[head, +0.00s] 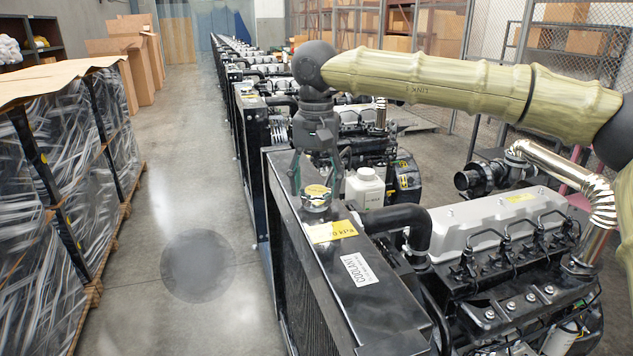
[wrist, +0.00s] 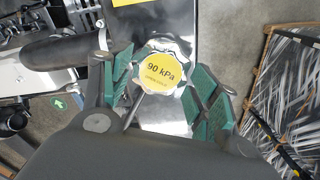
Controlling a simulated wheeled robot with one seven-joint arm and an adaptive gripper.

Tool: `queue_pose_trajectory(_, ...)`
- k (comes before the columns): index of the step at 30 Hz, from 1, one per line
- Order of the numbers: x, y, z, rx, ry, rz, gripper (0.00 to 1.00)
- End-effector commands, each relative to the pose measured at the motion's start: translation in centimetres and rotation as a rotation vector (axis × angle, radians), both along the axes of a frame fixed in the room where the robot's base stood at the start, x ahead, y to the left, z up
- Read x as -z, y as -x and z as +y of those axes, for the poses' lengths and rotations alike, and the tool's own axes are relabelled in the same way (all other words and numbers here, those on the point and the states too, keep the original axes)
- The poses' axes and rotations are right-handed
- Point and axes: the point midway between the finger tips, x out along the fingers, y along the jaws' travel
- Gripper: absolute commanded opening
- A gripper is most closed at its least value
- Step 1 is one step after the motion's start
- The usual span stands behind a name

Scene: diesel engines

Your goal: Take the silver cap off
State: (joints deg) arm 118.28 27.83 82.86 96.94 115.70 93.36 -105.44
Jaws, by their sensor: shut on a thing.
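The silver cap (wrist: 161,68) has a scalloped rim and a round yellow label reading "90 kPa". In the head view the cap (head: 317,191) is at the top of the near black radiator (head: 283,165). My gripper (head: 316,182) points down over it, with a finger on each side. In the wrist view the green finger pads of my gripper (wrist: 163,84) flank the cap, and it is shut on the cap. The fingers partly hide the cap's lower edge and the filler neck, so I cannot tell whether it is seated or raised.
A yellow label (head: 333,231) and a white coolant label (head: 360,269) lie on the radiator top. A white bottle (head: 365,189) stands just right of my gripper. The engine (head: 495,225) fills the right side. Wrapped pallets (head: 45,215) line the left, with clear floor between.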

Motion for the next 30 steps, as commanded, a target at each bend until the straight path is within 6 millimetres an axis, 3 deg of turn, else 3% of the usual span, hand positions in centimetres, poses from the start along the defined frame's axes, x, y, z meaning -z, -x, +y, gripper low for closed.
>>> queue_pose_trajectory(30, -4.2, 0.0, 0.0, 0.002, -0.003, -0.003, 0.12)
